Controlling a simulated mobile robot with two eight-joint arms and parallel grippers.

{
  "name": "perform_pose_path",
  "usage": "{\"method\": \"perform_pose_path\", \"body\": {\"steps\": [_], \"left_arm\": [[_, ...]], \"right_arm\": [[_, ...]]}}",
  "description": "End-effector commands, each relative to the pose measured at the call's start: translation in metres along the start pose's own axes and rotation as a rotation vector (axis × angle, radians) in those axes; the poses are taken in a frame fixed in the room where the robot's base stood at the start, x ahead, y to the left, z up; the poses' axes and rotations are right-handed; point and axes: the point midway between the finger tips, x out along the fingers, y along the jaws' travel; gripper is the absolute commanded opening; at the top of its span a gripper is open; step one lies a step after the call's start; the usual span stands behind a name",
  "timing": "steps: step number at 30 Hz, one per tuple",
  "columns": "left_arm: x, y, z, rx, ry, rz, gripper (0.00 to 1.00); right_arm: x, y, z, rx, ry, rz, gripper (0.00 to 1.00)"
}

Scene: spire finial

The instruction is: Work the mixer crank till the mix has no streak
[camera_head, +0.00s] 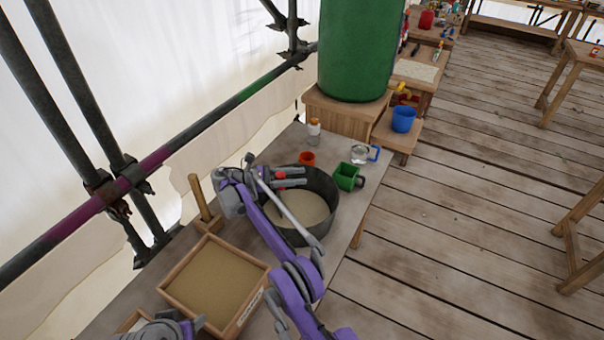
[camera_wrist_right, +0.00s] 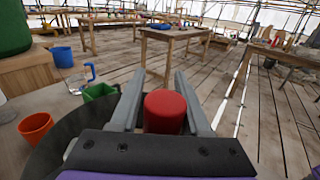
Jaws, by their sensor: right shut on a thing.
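The mixer is a dark round tub (camera_head: 327,185) on the workbench, with pale beige mix (camera_head: 305,208) inside. The part of the mix that shows looks even in colour; my right arm hides some of it. A red crank knob (camera_wrist_right: 165,112) stands between the fingers of my right gripper (camera_wrist_right: 158,105) in the right wrist view. In the head view my right gripper (camera_head: 290,179) is shut on this knob over the tub's far left part. The rest of the crank is hard to make out. Part of my left gripper (camera_head: 168,329) shows at the bottom edge; its fingers are unclear.
A wooden tray of sand-coloured material (camera_head: 215,281) lies near the tub. An orange cup (camera_head: 307,158), a green container (camera_head: 347,176), a clear jug (camera_head: 360,153) and a small bottle (camera_head: 314,131) stand beyond it. A green barrel (camera_head: 358,50) stands behind. Scaffold poles run along the left.

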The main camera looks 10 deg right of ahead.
Motion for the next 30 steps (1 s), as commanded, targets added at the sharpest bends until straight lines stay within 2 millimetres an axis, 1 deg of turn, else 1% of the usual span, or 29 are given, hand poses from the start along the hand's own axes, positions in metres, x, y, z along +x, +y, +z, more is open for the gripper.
{"method": "perform_pose_path", "body": {"steps": [1,16,17,18,21,30], "left_arm": [[-0.0020,0.0000,-0.0028,0.000,0.003,0.000,0.61],[-0.0027,-0.0001,-0.0041,-0.001,0.005,0.000,0.61],[-0.0027,-0.0001,-0.0041,-0.001,0.005,0.000,0.61],[-0.0027,-0.0001,-0.0040,-0.001,0.005,0.000,0.61],[-0.0025,-0.0001,-0.0039,-0.001,0.004,0.000,0.61],[-0.0017,0.0000,-0.0024,0.000,0.003,0.000,0.61]], "right_arm": [[0.0026,0.0079,0.0093,0.006,-0.009,0.019,0.00],[-0.0001,0.0081,0.0102,0.008,-0.012,0.022,0.00],[-0.0001,0.0082,0.0103,0.008,-0.012,0.023,0.45],[-0.0002,0.0081,0.0101,0.008,-0.012,0.022,0.52],[-0.0002,0.0075,0.0087,0.007,-0.011,0.021,0.69],[-0.0003,0.0059,0.0061,0.005,-0.008,0.018,0.69]]}}
